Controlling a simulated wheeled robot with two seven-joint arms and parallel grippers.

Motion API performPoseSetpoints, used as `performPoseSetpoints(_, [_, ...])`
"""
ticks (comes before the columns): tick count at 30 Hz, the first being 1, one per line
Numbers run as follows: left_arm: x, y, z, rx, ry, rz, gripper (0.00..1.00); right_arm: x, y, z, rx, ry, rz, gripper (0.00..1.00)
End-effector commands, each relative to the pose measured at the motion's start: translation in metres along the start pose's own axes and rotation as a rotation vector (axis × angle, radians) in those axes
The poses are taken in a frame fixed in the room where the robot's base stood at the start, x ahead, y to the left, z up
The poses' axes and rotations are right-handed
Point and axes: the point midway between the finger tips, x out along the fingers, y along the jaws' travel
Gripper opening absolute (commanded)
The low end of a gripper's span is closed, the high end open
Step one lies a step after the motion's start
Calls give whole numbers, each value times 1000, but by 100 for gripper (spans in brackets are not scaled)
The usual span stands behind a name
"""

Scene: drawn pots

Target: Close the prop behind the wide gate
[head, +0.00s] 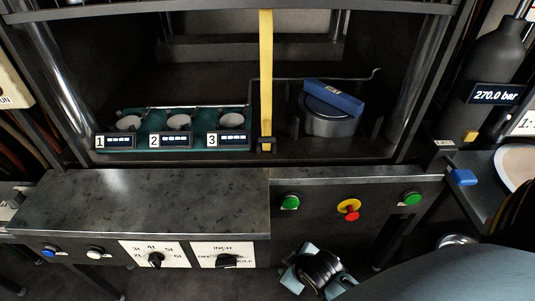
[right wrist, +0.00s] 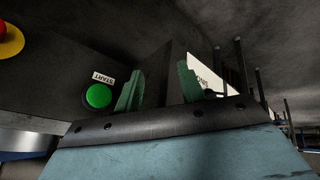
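A yellow upright bar (head: 266,80), which looks like the prop, stands in the machine opening in the head view. Its lower end is at a small dark bracket near the front ledge. A dark rail (head: 150,12) crosses the top of the opening; I cannot tell whether it is the wide gate's edge. My right gripper (head: 312,268) is low in front of the console, well below the bar. In the right wrist view its two green fingers (right wrist: 160,88) stand apart, with a dark panel visible between them and no held object evident. My left gripper is not in view.
Green button (head: 289,202), red-and-yellow stop button (head: 349,209) and another green button (head: 411,198) sit on the console front. A teal tray (head: 200,141) with numbered cups is left of the bar. A blue block (head: 334,97) lies on a metal cylinder (head: 328,124) to its right.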

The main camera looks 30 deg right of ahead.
Motion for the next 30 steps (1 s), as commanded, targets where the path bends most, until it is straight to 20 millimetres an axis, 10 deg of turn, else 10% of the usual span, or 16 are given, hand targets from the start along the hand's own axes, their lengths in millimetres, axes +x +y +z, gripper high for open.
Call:
performPoseSetpoints(6, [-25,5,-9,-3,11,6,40,-69,44,-61,-83,123,102,39])
performPoseSetpoints(30, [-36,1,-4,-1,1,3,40,-106,157,-164,-934,498,966,39])
